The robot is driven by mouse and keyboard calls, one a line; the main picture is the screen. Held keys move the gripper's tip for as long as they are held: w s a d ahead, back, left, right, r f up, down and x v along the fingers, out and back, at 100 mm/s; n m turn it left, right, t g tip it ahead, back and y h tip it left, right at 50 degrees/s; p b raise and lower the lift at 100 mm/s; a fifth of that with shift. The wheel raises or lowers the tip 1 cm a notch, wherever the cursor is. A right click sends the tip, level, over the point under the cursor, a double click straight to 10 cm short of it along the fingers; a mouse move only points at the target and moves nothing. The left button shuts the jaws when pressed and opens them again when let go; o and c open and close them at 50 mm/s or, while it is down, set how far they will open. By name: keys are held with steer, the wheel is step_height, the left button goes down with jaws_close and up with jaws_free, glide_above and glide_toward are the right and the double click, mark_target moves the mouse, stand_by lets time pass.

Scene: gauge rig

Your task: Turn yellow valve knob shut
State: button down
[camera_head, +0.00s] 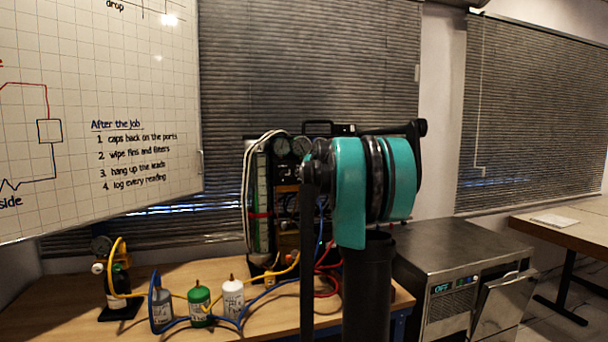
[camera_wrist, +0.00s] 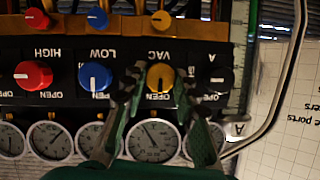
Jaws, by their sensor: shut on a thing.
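The yellow valve knob (camera_wrist: 160,77) sits under the VAC label on a black panel in the wrist view, with an OPEN mark beside it. My gripper (camera_wrist: 160,83) is shut on this knob, with one dark finger on each side of it. The exact angle of the knob's pointer is hard to read. In the head view the gauge rig (camera_head: 262,190) stands on the wooden bench, and my teal and black arm hides its right part, the knob and my gripper.
A red knob (camera_wrist: 33,75), a blue knob (camera_wrist: 95,76) and a black knob (camera_wrist: 212,80) share the panel. Several gauges (camera_wrist: 93,138) line up close to my fingers. Bottles (camera_head: 199,306) and hoses lie on the bench. A metal machine (camera_head: 450,250) stands at right.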

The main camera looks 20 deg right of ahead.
steer(key=shift+m, duration=0.3)
steer(key=m+t+y, duration=0.1)
steer(key=m+y, duration=0.1)
steer(key=m, duration=0.2)
steer(key=m+t+y, duration=0.1)
steer(key=m+y, duration=0.1)
steer(key=m, duration=0.2)
steer(key=m+t+y, duration=0.1)
steer(key=m+y, duration=0.1)
steer(key=m, duration=0.3)
steer(key=shift+d+f+t, duration=0.3)
steer(key=shift+f, duration=0.05)
steer(key=shift+m, duration=0.3)
stand_by(0.3)
steer(key=c, duration=1.2)
jaws_free()
steer(key=shift+o, duration=0.2)
